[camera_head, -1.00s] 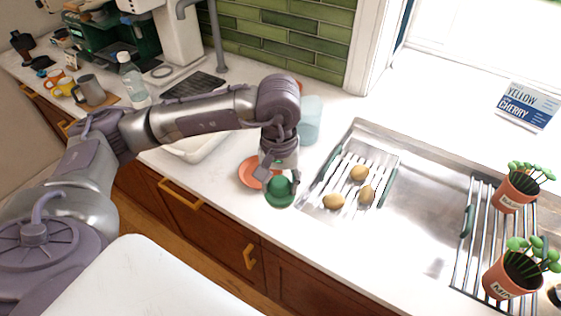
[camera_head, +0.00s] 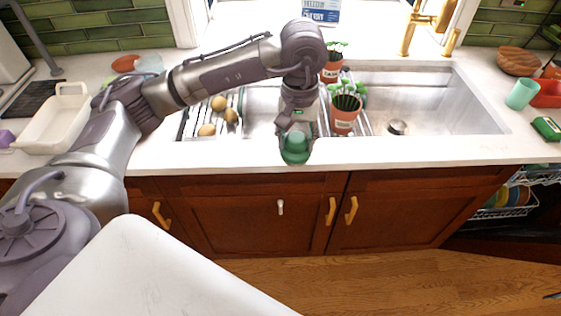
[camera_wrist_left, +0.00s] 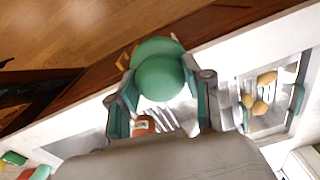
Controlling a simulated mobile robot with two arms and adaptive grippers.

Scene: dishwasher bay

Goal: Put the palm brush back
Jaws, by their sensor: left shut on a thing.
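The palm brush is a green, rounded, knob-topped piece (camera_head: 295,150). My left gripper (camera_head: 297,131) points down and is shut on it, in front of the sink's front edge. In the left wrist view the green brush (camera_wrist_left: 160,76) sits between the two fingers of the left gripper (camera_wrist_left: 163,92). The underside of the brush is hidden. My right gripper is not in view.
The sink (camera_head: 430,100) lies behind the brush. A rack with potatoes (camera_head: 220,104) is left, potted plants (camera_head: 344,112) just right. A white tub (camera_head: 68,117) stands far left. A teal cup (camera_head: 522,93) and green box (camera_head: 546,128) stand right; dishwasher racks (camera_head: 500,205) are lower right.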

